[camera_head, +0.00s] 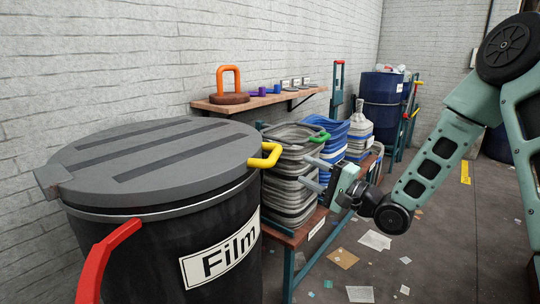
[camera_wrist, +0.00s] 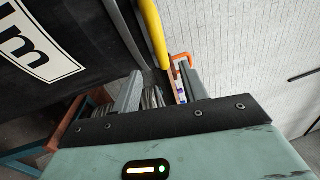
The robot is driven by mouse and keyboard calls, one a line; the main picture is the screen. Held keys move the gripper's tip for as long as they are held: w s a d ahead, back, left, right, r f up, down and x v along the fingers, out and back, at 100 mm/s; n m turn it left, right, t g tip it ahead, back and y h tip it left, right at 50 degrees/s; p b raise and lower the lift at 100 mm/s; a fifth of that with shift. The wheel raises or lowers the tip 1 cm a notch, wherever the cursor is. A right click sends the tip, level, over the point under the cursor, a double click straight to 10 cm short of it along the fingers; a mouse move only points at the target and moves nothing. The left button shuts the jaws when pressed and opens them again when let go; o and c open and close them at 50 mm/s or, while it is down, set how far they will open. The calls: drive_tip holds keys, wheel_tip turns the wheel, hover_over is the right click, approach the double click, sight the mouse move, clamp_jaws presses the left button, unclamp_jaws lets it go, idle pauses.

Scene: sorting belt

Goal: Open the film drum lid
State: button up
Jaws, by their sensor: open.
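The black film drum (camera_head: 150,255) stands at the left with a white "Film" label (camera_head: 220,251). Its grey round lid (camera_head: 110,165) lies flat and shut on top. A yellow handle (camera_head: 268,155) sticks out from the lid's right edge; it also shows at the top of the wrist view (camera_wrist: 152,32). My gripper (camera_head: 304,171) is open and empty, to the right of the yellow handle and slightly lower, apart from it. In the wrist view my two fingers (camera_wrist: 161,88) point towards the handle, with nothing between them.
A red handle (camera_head: 108,258) is on the drum's front. A wall shelf (camera_head: 260,100) holds an orange-handled item (camera_head: 229,80). Scraps lie on the floor at the right.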

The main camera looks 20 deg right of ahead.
drive_tip(key=x, duration=1.3)
drive_tip(key=shift+c, duration=0.3)
drive_tip(key=shift+r, duration=0.1)
clamp_jaws()
